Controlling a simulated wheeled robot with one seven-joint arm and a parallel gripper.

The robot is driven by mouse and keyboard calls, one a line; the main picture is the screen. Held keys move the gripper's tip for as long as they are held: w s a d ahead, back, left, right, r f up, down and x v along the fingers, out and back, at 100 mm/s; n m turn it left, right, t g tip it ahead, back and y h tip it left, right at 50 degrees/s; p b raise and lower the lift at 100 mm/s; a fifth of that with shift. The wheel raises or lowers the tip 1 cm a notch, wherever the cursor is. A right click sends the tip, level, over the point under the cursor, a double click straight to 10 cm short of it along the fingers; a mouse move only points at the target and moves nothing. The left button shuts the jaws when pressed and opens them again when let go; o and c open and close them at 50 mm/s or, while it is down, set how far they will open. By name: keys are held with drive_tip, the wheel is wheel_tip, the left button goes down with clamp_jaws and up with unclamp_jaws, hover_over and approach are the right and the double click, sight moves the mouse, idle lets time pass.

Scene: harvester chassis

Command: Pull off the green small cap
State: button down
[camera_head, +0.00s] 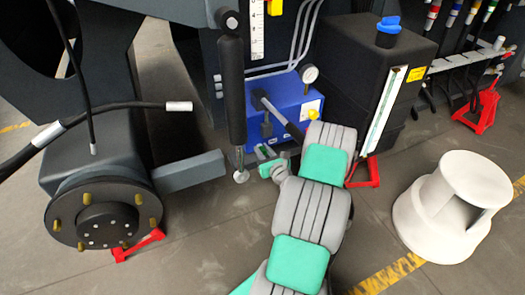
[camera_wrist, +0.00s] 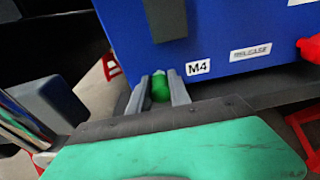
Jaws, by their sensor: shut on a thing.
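The green small cap (camera_wrist: 160,88) shows in the wrist view between the two grey fingers of my gripper (camera_wrist: 159,90). The fingers are closed on it from both sides. The cap is at the lower edge of the blue box (camera_wrist: 120,30), just left of the M4 label (camera_wrist: 198,68). Whether the cap still sits on a fitting is hidden by the fingers. In the head view my gripper (camera_head: 266,158) is at the lower front of the blue box (camera_head: 285,108), and the cap cannot be made out there.
A black tank (camera_head: 365,75) with a blue lid stands right of the box. A black cylinder (camera_head: 231,90) hangs close left of my gripper. A wheel hub (camera_head: 105,215) is at the left. A white step stool (camera_head: 455,205) stands on the floor at the right.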

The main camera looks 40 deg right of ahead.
drive_tip(key=shift+f+v, duration=0.15)
drive_tip(key=shift+v, duration=0.8)
drive_tip(key=shift+f+v, duration=0.15)
drive_tip(key=shift+v, duration=0.8)
drive_tip(key=shift+a, duration=0.1)
